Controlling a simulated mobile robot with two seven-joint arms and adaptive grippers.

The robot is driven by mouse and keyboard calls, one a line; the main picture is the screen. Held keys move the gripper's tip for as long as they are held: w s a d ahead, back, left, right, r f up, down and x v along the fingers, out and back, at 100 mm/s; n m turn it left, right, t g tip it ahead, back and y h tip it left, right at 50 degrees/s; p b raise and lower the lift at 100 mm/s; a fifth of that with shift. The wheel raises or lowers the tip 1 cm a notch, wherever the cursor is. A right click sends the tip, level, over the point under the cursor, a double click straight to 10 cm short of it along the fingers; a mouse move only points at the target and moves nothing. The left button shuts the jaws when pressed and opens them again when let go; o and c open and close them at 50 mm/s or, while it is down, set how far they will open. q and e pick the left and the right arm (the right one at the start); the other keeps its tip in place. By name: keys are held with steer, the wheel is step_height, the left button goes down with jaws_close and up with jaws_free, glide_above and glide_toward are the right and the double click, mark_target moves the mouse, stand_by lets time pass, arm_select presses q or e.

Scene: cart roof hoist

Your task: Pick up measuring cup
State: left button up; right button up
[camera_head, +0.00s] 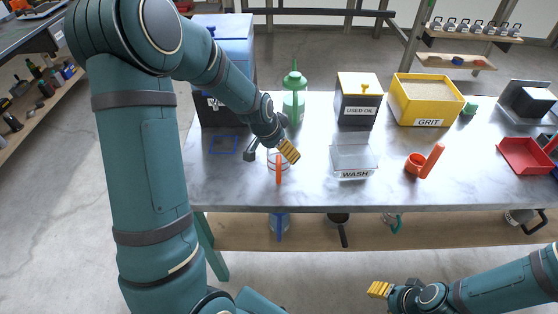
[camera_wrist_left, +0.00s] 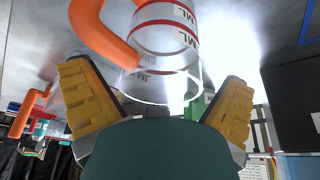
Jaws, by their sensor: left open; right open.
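The measuring cup (camera_head: 271,164) is clear, with red bands and an orange handle (camera_head: 279,172) facing the table's front. It stands on the grey table, partly hidden by my left gripper (camera_head: 270,151). In the left wrist view the cup (camera_wrist_left: 165,40) shows red rings, "ML" marks and the orange handle (camera_wrist_left: 98,32). The yellow-padded fingers of my left gripper (camera_wrist_left: 156,85) are open, one on each side of the cup's near end; I cannot tell whether they touch it. My right gripper (camera_head: 380,290) is empty, low at the front right, in front of the table.
A green bottle (camera_head: 294,97) stands just behind the cup. A clear WASH tray (camera_head: 353,158) and a red-orange cup with a handle (camera_head: 415,163) are to the right. The USED OIL box (camera_head: 359,106) and yellow GRIT bin (camera_head: 427,101) stand behind. A lower shelf (camera_head: 380,233) holds several items.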

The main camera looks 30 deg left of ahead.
arm_select(q)
steer(key=shift+w+f, duration=0.25)
steer(key=shift+f, duration=0.35)
steer(key=c, duration=1.1)
